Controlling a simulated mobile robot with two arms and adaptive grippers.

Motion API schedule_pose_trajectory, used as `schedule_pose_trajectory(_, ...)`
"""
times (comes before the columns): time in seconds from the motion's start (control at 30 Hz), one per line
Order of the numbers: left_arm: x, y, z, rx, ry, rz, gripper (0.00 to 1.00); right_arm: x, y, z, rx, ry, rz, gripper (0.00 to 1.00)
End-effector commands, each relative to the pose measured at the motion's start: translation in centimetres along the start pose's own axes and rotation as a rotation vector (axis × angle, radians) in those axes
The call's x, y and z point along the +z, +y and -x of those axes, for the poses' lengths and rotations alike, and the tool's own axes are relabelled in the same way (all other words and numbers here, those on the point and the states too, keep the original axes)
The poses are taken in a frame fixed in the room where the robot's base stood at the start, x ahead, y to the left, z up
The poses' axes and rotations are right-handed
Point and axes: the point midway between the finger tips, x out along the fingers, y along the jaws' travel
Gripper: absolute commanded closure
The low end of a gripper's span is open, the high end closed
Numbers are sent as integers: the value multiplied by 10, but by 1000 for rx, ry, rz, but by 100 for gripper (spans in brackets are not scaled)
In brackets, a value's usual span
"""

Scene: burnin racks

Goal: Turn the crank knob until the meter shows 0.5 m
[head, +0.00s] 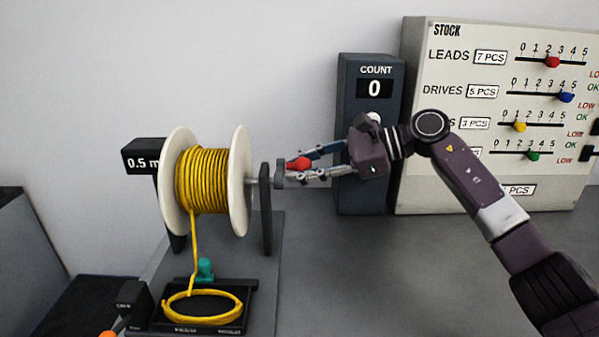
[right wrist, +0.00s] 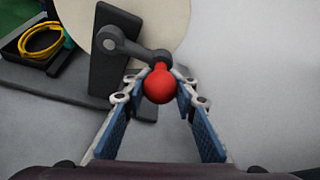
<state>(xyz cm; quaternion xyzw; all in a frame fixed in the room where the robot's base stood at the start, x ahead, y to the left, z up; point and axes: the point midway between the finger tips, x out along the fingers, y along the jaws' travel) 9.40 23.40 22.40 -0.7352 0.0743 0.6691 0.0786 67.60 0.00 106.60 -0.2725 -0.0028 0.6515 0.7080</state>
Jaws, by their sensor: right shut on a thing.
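The red crank knob (head: 299,164) sits at the end of the dark crank arm (head: 280,174), on the right side of the spool of yellow cable (head: 203,180). My right gripper (head: 304,165) is shut on the knob; the right wrist view shows the knob (right wrist: 159,86) between its fingertips, with the crank arm (right wrist: 134,48) reaching left to its hub. The black meter (head: 141,158) left of the spool reads "0.5 m", its right edge hidden by the spool flange. My left gripper is not in view.
Yellow cable hangs from the spool into a coil (head: 203,306) in a black tray (head: 243,325). A teal piece (head: 205,269) stands behind it. A dark COUNT box (head: 374,69) showing 0 and a STOCK board (head: 470,29) with sliders stand behind my right arm.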

Motion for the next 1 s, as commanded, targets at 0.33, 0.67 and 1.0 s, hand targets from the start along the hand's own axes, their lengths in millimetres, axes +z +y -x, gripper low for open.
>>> schedule_pose_trajectory(0.33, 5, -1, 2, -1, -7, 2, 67, 5, 1, -2, 9, -6, 1, 68)
schedule_pose_trajectory(0.67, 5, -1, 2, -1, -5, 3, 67, 3, 0, -1, 5, -3, 0, 54)
schedule_pose_trajectory(1.0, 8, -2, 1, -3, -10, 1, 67, 2, -1, 28, 1, 0, 0, 54)
